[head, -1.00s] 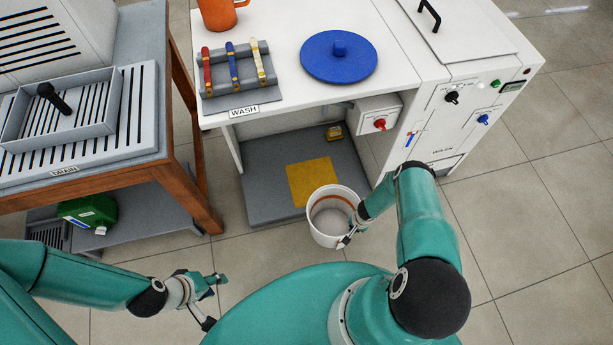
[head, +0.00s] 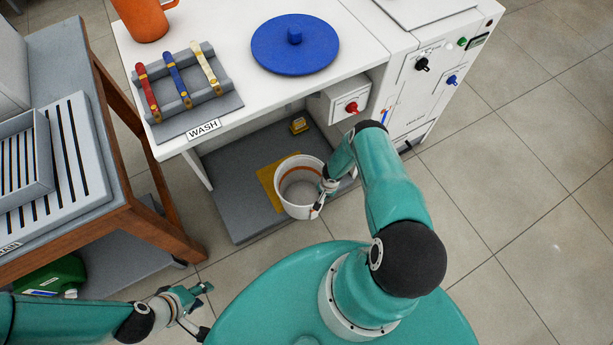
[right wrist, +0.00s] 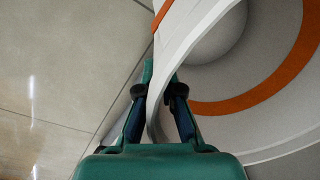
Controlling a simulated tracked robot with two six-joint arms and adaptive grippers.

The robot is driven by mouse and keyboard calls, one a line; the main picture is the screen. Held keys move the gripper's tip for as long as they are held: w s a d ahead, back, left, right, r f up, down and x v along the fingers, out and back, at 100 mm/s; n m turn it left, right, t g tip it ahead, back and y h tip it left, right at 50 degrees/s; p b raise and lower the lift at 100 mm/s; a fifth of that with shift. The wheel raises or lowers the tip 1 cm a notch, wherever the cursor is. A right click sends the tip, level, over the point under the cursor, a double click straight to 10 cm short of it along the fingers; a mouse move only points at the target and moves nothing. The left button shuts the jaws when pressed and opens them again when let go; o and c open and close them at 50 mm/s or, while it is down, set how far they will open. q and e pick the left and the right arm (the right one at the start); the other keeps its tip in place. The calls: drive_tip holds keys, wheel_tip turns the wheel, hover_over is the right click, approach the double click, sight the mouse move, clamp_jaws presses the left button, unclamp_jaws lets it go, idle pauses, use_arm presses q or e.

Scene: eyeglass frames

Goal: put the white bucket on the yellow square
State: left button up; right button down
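The white bucket (head: 297,207), with an orange band inside, is held upright by its rim at the front of the grey shelf under the white bench. The yellow square (head: 267,178) lies on that shelf, and the bucket hides its right part in the head view. I cannot tell whether the bucket touches the shelf. My right gripper (head: 322,196) is shut on the bucket's wall; the right wrist view shows its fingers (right wrist: 160,100) on both sides of the wall. My left gripper (head: 204,309) is open and empty over the floor at the lower left.
The bench top (head: 228,50) overhangs the shelf (head: 226,190). A red-knobbed box (head: 343,103) hangs under the bench, right of the bucket. A small yellow object (head: 299,125) sits at the shelf's back. A wooden-framed drain table (head: 130,215) stands at left. Floor at right is clear.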

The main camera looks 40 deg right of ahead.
drive_tip(key=w+d+f+b, duration=0.1)
drive_tip(key=w+b, duration=0.5)
drive_tip(key=w+d+f+b, duration=0.2)
drive_tip(key=w+b, duration=0.3)
drive_tip(key=w, duration=0.1)
drive_tip(key=shift+w+f+b, duration=0.15)
drive_tip(key=shift+w+b, duration=0.2)
drive_tip(key=c, duration=1.3)
unclamp_jaws()
drive_tip(key=shift+s+f, duration=0.1)
